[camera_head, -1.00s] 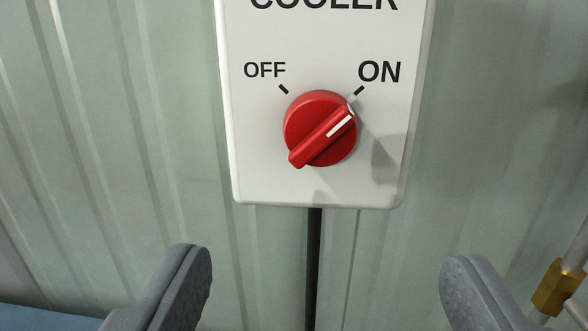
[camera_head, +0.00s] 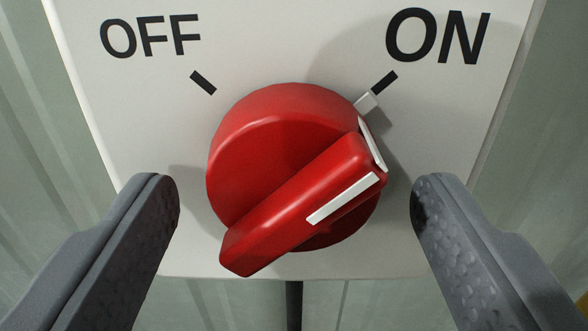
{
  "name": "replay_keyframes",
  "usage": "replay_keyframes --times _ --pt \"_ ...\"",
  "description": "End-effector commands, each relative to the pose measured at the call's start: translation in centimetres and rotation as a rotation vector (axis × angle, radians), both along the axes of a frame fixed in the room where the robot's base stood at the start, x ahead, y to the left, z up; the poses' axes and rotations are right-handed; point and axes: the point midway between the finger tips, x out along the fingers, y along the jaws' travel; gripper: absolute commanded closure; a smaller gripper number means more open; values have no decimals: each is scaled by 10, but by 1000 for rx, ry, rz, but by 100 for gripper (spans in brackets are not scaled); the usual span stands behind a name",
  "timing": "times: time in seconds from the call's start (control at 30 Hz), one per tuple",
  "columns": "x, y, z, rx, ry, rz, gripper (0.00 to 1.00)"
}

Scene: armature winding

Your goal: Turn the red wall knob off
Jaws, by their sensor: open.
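The red knob (camera_head: 270,150) is on a white wall panel (camera_head: 290,40) and fills the middle of the view. Its raised grip bar with a white line runs from lower left to upper right, and its white pointer aims at the ON mark (camera_head: 384,82). The OFF mark (camera_head: 203,83) is at the upper left. My gripper (camera_head: 295,195) is open, with one grey finger to the left of the knob and one to the right. Gaps show between both fingers and the knob, so neither appears to touch it.
A dark cable (camera_head: 295,305) runs down from the panel's lower edge. Pale ribbed wall (camera_head: 30,130) lies behind the panel on both sides. A small yellowish piece shows at the lower right edge.

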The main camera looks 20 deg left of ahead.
Motion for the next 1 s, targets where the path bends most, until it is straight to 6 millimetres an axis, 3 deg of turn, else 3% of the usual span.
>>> replay_keyframes --times 0.37,0.4,0.53,0.57,1.0 --pt "4 1 1 0 -2 -1 31" --pt "4 1 1 0 -2 -1 34" --pt "4 1 1 0 -2 -1 70" --pt "4 1 1 0 -2 -1 75" --pt "4 -1 0 -75 -25 -2 75"
